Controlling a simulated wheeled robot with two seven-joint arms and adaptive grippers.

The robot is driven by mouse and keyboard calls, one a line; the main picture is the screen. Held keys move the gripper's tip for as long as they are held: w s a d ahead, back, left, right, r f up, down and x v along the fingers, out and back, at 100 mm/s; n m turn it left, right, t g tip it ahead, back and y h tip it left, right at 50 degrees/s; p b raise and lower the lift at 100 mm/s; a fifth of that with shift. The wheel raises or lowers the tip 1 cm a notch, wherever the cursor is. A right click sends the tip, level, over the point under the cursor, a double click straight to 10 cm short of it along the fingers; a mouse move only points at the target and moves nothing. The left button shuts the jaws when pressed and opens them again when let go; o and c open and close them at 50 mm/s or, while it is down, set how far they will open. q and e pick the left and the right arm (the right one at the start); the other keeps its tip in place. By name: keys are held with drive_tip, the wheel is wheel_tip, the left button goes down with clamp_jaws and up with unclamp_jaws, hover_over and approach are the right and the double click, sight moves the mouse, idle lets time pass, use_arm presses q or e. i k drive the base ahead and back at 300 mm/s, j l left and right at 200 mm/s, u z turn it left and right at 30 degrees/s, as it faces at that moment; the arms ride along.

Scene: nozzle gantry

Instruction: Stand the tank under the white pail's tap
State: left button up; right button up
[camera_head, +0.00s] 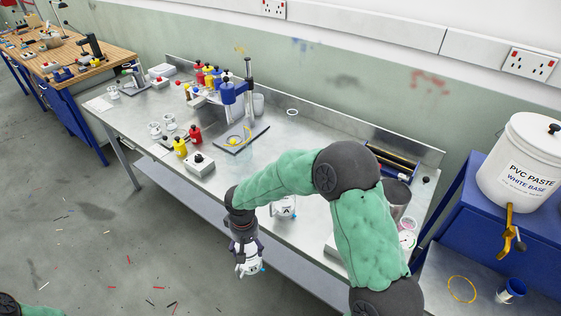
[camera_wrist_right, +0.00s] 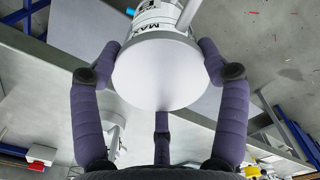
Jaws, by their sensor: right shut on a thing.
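The white pail (camera_head: 516,165), labelled PVC PASTE WHITE BASE, stands on a blue stand at the right. Its brass tap (camera_head: 510,230) points down over a lower metal surface bearing a yellow ring (camera_head: 462,289). My right gripper (camera_head: 246,258) is shut on the tank (camera_head: 248,267), a white vessel held off the front edge of the bench, over the floor. In the right wrist view the purple fingers surround the tank (camera_wrist_right: 158,70), whose pale round face fills the middle and whose side reads MAX. My left gripper is out of view; a bit of my left arm shows at lower left.
Another white vessel (camera_head: 285,206) stands on the metal bench (camera_head: 262,172) behind my right arm. A grey bucket (camera_head: 397,196) and bottles also stand there. The floor in front is open.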

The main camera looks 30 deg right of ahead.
sight(455, 286)
drive_tip(key=k+l, duration=0.15)
drive_tip(key=k, duration=0.65)
drive_tip(key=k+l+z, duration=0.1)
drive_tip(key=k+z, duration=0.2)
drive_tip(key=k+l+z, duration=0.3)
drive_tip(key=k+j, duration=0.05)
drive_tip(key=j, duration=0.05)
